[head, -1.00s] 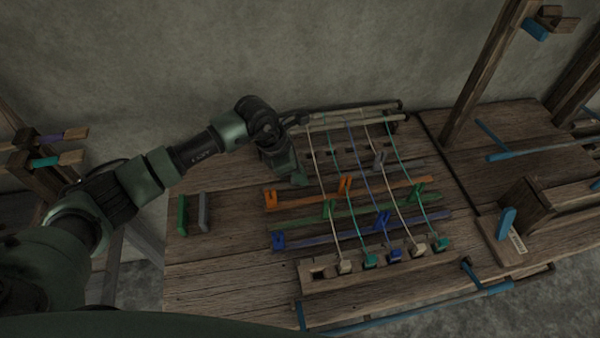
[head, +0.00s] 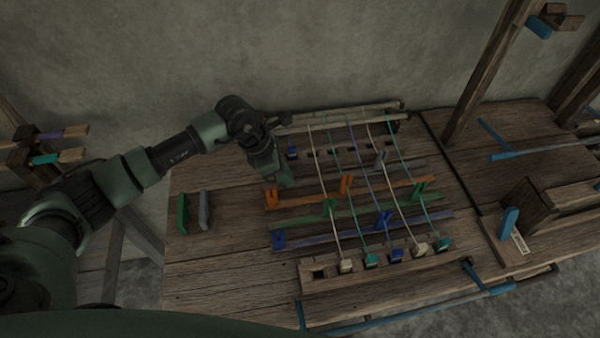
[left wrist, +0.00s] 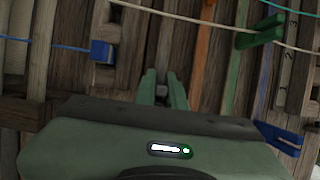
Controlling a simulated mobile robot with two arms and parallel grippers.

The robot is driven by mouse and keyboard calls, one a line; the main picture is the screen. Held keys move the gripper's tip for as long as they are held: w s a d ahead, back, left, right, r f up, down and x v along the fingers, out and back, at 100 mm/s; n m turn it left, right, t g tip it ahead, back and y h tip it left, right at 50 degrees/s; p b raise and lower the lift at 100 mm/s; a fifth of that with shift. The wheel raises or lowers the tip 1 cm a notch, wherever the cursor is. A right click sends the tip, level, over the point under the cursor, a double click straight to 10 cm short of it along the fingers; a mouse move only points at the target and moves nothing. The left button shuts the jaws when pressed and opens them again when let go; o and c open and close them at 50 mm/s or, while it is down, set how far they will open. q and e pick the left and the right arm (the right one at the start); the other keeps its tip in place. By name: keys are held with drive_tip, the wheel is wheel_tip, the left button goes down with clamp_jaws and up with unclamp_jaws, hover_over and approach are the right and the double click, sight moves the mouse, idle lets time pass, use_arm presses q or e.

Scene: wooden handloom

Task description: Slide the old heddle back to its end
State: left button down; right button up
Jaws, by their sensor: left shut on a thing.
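My left gripper (head: 286,183) is shut at the left end of the grey bar (head: 404,167). In the left wrist view its fingers (left wrist: 163,78) close around a small grey piece (left wrist: 162,91), seemingly a grey heddle, mostly hidden by the fingers. Another grey heddle (head: 380,158) stands farther right on that bar. Orange heddles stand at the left end (head: 270,198) and middle (head: 346,185) of the orange bar. My right gripper is not in view.
Several threads run across the bars to coloured blocks in the front wooden rail (head: 322,290). A blue block (head: 292,153) sits in the back rail beside my gripper. Loose green (head: 183,213) and grey (head: 204,211) pieces stand at the left on otherwise bare table.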

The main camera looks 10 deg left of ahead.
sight(277, 182)
use_arm(q)
drive_tip(key=a, duration=0.1)
drive_tip(key=s+a, duration=0.1)
drive_tip(key=a, duration=0.1)
drive_tip(key=shift+s+a, duration=0.15)
drive_tip(key=shift+a, duration=0.05)
drive_tip(key=shift+d, duration=0.1)
drive_tip(key=c, duration=1.5)
unclamp_jaws()
drive_tip(key=shift+c, duration=0.2)
drive_tip(key=shift+o, duration=0.3)
drive_tip(key=shift+r, duration=0.1)
drive_tip(key=shift+a+r+b, duration=0.2)
drive_tip(key=shift+r+b, duration=0.05)
drive_tip(key=shift+b, duration=0.05)
drive_tip(key=b+v, duration=0.1)
drive_tip(key=v, duration=0.6)
drive_tip(key=shift+s+a, duration=0.15)
